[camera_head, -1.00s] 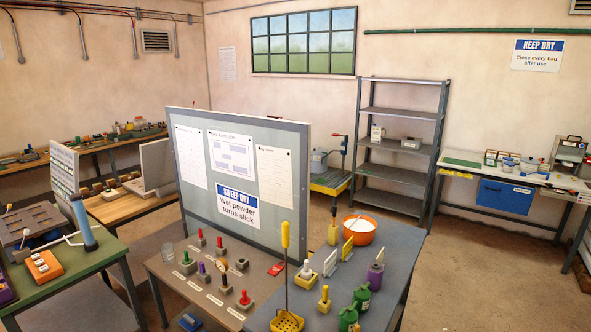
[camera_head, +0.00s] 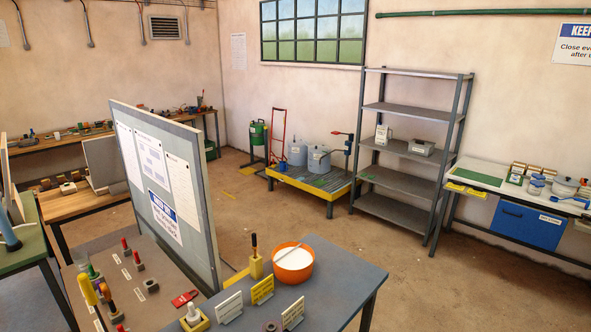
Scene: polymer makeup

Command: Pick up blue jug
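Two blue-grey jug-like containers stand on a low yellow-edged platform (camera_head: 290,180) in the back middle: a left container (camera_head: 297,153) and a right container (camera_head: 319,160). They are far off, and I cannot tell for certain whether either is the blue jug. Neither of my grippers is in view, so nothing shows in or near them.
A grey table (camera_head: 345,277) with an orange bowl (camera_head: 293,275) of white powder is in front. A notice board (camera_head: 207,200) stands at its left. A metal shelf (camera_head: 395,208) stands right of the platform. Open floor (camera_head: 395,262) lies between the grey table and shelf.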

